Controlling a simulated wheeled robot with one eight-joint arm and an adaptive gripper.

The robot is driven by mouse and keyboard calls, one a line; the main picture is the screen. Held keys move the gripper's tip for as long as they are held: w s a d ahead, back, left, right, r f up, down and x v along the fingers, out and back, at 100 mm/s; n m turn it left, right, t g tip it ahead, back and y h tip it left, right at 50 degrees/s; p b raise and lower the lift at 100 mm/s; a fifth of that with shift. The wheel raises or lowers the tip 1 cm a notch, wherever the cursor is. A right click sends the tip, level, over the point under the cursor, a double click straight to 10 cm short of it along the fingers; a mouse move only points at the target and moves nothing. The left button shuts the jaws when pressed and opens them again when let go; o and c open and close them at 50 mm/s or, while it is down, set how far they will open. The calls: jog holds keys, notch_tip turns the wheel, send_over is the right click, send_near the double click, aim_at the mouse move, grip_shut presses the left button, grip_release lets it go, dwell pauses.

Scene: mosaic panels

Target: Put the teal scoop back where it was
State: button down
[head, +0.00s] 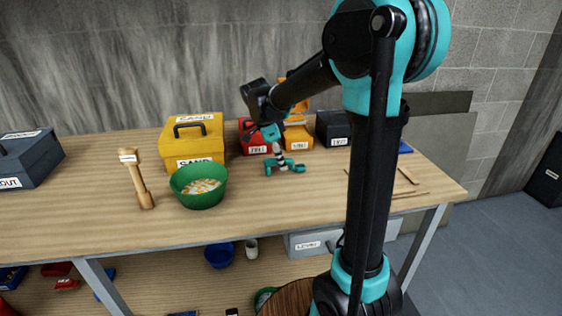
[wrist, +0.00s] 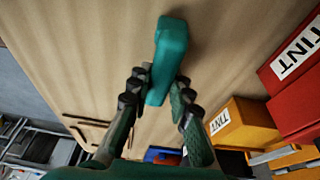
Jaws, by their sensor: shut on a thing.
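The teal scoop (wrist: 168,58) shows in the wrist view as a rounded teal bar between the fingers of my gripper (wrist: 158,100). My gripper is shut on it. Its far end points away from my wrist over the wooden bench top (wrist: 95,50). In the head view my gripper (head: 284,168) is low over the bench, right of the green bowl and in front of the red and orange boxes. There the scoop cannot be told apart from my teal fingers. I cannot tell whether it touches the bench.
A green bowl (head: 199,191) of pale pieces, a yellow SAND box (head: 195,143) and a wooden mallet (head: 138,182) stand left. A red TINT box (head: 251,134), an orange box (head: 298,137) and a black box (head: 333,129) stand behind. Thin sticks (head: 408,175) lie right.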

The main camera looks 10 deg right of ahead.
jog(key=c, duration=1.4)
grip_release()
jog(key=shift+f, duration=0.1)
jog(key=v, duration=1.2)
